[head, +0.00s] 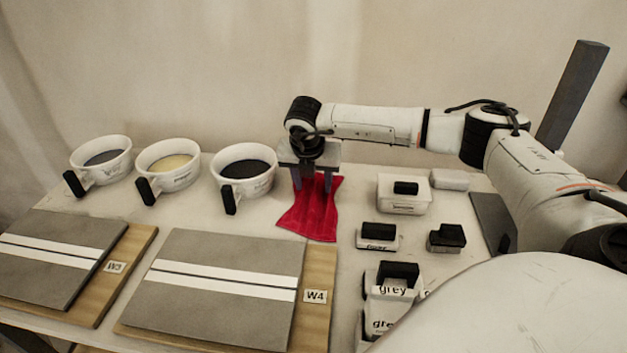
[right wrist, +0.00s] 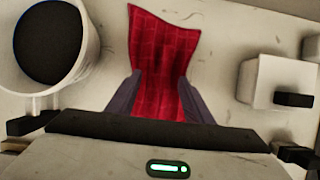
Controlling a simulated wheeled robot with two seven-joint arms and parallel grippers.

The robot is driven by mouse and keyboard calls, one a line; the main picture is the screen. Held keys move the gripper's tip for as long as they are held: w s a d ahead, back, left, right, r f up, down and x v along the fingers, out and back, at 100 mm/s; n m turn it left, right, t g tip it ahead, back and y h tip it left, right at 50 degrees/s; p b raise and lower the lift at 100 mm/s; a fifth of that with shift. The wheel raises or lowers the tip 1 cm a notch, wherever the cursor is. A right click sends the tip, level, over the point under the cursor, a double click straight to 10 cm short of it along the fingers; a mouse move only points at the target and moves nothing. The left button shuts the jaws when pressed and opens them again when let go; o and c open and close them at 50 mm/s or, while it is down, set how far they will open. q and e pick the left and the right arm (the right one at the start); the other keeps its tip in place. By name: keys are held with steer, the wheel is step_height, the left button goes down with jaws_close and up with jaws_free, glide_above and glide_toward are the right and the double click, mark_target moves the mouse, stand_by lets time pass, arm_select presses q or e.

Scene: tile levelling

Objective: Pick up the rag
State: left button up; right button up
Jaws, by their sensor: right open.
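The red rag (head: 312,215) lies flat on the table, right of the cup with dark contents. My right gripper (head: 313,186) is above the rag's far part, fingers pointing down. In the right wrist view the rag (right wrist: 163,60) runs between the two fingers of the gripper (right wrist: 160,95), which stand apart on either side of it. The gripper is open with nothing held. Whether the fingertips touch the cloth or table, I cannot tell. The rag's far end is partly hidden by the gripper. My left gripper is not in view.
White cups with black handles stand left: one dark (head: 245,174), one yellowish (head: 169,167), one grey (head: 101,161). Grey tile boards (head: 215,315) fill the front left. A white box (head: 402,203), black-topped blocks (head: 377,241) and a holder marked grey (head: 391,293) stand to the right.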

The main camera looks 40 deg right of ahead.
steer(key=shift+f, duration=0.2)
stand_by(0.4)
jaws_close()
